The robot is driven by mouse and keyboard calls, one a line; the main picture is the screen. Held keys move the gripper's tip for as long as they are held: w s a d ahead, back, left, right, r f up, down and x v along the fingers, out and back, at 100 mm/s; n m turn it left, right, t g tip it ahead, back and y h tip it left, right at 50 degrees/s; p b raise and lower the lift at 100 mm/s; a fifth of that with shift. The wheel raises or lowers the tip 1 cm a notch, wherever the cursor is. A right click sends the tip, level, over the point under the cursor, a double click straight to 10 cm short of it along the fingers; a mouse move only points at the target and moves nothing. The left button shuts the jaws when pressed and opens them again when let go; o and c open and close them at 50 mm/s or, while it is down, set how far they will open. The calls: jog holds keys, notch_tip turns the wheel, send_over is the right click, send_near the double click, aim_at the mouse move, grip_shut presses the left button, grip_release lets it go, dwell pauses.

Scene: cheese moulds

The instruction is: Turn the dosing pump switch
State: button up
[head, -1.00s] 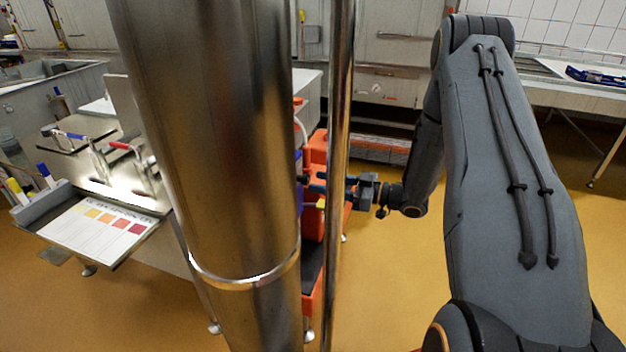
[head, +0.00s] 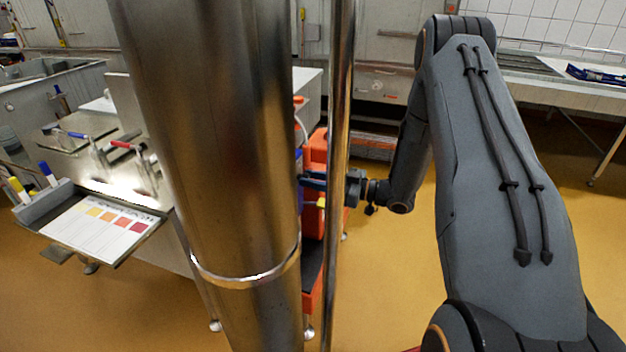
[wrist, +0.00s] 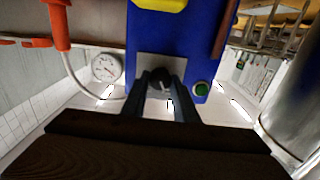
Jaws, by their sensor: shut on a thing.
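The dosing pump (wrist: 194,45) is a blue box in the upper middle of the wrist view. Its switch (wrist: 158,78) is a dark round knob on a light grey plate (wrist: 178,66). My gripper (wrist: 160,92) is shut on the switch, with one finger on each side of it. A green button (wrist: 201,89) sits on the blue box to the right of the switch. In the head view my gripper (head: 318,183) reaches left behind a thin pole, and the steel column hides its fingertips and most of the pump.
A round gauge (wrist: 105,67) and an orange-handled hose (wrist: 60,25) are left of the pump. An orange stand (head: 316,150) is behind the columns. A tray with a colour chart (head: 100,228) is at the left. Yellow floor is open around my arm.

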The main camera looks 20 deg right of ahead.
jog(key=m+p, duration=0.1)
jog(key=m, duration=1)
jog(key=shift+w+d+m+p, duration=0.1)
jog(key=shift+w+m+p, duration=0.05)
jog(key=shift+m+p, duration=0.2)
jog(key=shift+m, duration=0.25)
dwell(0.4)
jog(key=o, duration=1)
jog(key=shift+b+v, duration=0.6)
jog(key=shift+v, duration=3.3)
